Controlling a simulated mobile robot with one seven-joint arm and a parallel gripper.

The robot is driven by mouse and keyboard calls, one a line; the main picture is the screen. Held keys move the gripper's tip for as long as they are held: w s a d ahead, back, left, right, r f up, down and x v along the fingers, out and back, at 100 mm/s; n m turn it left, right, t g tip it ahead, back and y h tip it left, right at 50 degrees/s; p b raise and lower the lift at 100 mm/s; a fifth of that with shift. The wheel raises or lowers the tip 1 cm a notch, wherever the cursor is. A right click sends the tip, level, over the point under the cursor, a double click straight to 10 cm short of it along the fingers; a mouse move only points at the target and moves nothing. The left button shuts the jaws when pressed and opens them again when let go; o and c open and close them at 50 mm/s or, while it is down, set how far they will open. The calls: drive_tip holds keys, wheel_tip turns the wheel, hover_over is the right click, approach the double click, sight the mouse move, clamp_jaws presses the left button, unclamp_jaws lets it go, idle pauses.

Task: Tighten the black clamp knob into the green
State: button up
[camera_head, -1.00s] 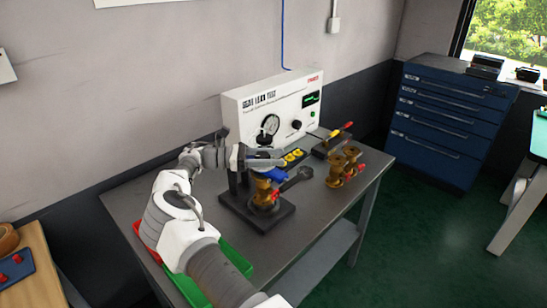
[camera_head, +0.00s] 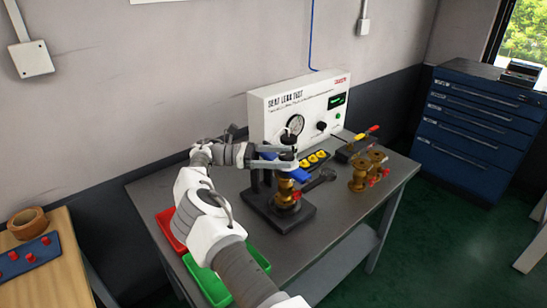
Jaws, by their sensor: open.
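A black clamp fixture (camera_head: 298,222) stands on the grey bench and holds a brass valve (camera_head: 285,188) with a blue handle (camera_head: 299,175). A small dark piece that looks like the clamp knob (camera_head: 288,138) shows at the top of the fixture, just above my fingertips. My gripper (camera_head: 286,157) is open and reaches in from the left at the fixture's top. Its fingers hide part of the clamp there. I cannot tell whether they touch the knob. No green mark on the clamp can be made out.
The white seat leak test unit (camera_head: 262,108) with its gauge stands close behind the fixture. A red tray (camera_head: 165,226) and a green tray (camera_head: 207,283) lie at the left, partly behind my arm.

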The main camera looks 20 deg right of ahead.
drive_tip(key=shift+v, duration=1.3)
